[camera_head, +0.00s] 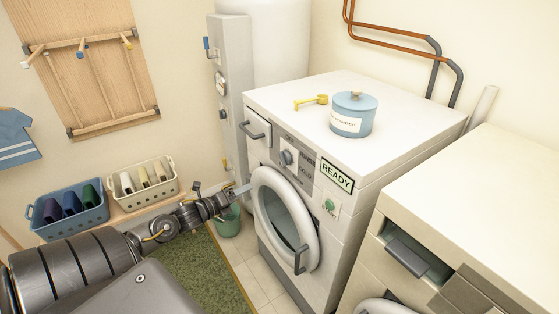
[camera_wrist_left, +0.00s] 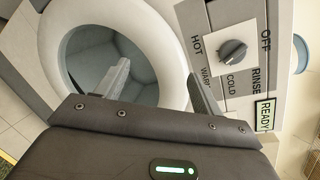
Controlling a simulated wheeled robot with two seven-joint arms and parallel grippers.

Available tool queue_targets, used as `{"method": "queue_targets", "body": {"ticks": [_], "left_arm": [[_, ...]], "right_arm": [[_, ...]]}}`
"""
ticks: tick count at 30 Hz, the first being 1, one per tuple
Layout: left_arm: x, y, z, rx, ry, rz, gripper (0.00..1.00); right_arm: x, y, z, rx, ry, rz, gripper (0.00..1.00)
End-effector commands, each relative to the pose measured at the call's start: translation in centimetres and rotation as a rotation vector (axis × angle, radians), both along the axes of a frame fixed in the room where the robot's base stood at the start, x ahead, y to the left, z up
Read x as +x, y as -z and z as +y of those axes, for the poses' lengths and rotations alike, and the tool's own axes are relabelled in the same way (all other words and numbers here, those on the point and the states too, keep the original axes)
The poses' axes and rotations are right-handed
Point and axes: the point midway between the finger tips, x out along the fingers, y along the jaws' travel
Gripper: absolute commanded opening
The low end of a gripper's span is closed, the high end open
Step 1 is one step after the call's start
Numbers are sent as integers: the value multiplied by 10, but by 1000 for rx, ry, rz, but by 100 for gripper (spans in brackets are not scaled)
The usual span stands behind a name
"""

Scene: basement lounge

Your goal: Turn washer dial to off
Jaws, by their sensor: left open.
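The washer (camera_head: 335,185) is white, with a grey dial (camera_head: 287,158) on its front panel above the round door (camera_head: 285,220). In the left wrist view the dark round dial (camera_wrist_left: 233,51) sits among the labels HOT, WARM, COLD, RINSE and OFF. Its exact setting is hard to tell. My left gripper (camera_head: 241,190) is in front of the washer, left of and below the dial. In the left wrist view its two fingers (camera_wrist_left: 160,80) are apart and empty, over the door and the panel's edge, not touching the dial. My right gripper is out of view.
A READY display (camera_head: 337,177) and a green button (camera_head: 330,204) are right of the dial. Baskets (camera_head: 69,211) are at left, a green bucket (camera_head: 228,222) behind my gripper. A second machine (camera_head: 470,220) is at right.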

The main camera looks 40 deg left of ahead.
Motion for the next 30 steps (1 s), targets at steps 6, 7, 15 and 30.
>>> {"method": "queue_targets", "body": {"ticks": [6, 7, 15, 30], "left_arm": [[13, -99, -40, 308, 195, -198, 68], [13, -104, -43, 327, 206, -210, 68], [17, -114, -48, 359, 221, -234, 68], [87, -117, -69, 354, 218, -235, 68]], "right_arm": [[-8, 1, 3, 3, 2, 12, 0], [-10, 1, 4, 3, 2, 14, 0], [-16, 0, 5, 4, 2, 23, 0], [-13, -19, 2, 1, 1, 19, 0]]}}
